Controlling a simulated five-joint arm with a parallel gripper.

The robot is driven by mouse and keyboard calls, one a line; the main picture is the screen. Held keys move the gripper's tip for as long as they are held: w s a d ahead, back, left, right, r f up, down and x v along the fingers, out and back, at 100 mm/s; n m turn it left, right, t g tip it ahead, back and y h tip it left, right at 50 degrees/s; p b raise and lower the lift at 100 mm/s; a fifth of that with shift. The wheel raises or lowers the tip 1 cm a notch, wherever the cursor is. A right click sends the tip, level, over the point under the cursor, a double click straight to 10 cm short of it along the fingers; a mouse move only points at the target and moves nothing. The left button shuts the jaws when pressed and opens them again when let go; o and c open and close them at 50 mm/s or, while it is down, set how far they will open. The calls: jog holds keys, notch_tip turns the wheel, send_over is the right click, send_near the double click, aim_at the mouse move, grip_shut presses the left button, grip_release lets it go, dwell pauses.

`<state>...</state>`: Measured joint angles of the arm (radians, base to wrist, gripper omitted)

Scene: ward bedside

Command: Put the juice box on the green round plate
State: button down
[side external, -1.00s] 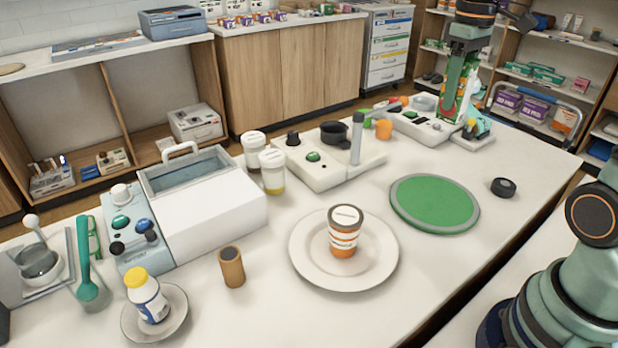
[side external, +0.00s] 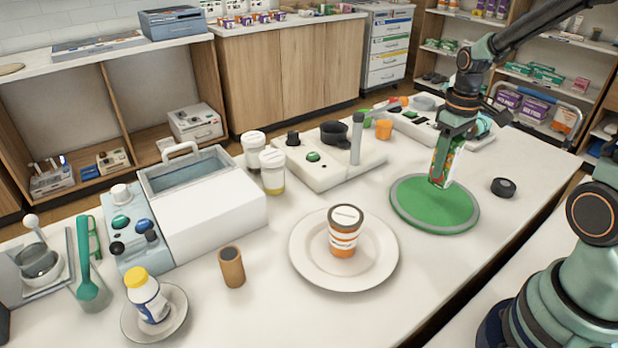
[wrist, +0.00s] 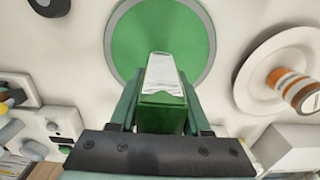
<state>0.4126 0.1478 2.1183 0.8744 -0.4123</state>
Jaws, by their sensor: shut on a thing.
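The juice box (side external: 443,164) is a tall carton with green, white and red on its sides. My gripper (side external: 450,140) is shut on its upper part and holds it upright above the green round plate (side external: 420,206). The plate is flat with a grey rim. In the side view the carton's lower end is over the plate's upper right part; I cannot tell whether it touches. The wrist view shows the carton (wrist: 162,80) between the green fingers (wrist: 160,108), with the green plate (wrist: 130,40) behind it.
A white plate (side external: 305,262) with an orange-striped cup (side external: 344,232) stands left of the green plate. A black round item (side external: 503,187) lies to its right. Devices and an orange cup (side external: 383,129) stand behind. The table's front right edge is clear.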

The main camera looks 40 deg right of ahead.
aim_at(441, 179)
jog(key=shift+f, duration=2.15)
jog(key=shift+f, duration=0.15)
jog(key=shift+c, duration=1.8)
grip_release()
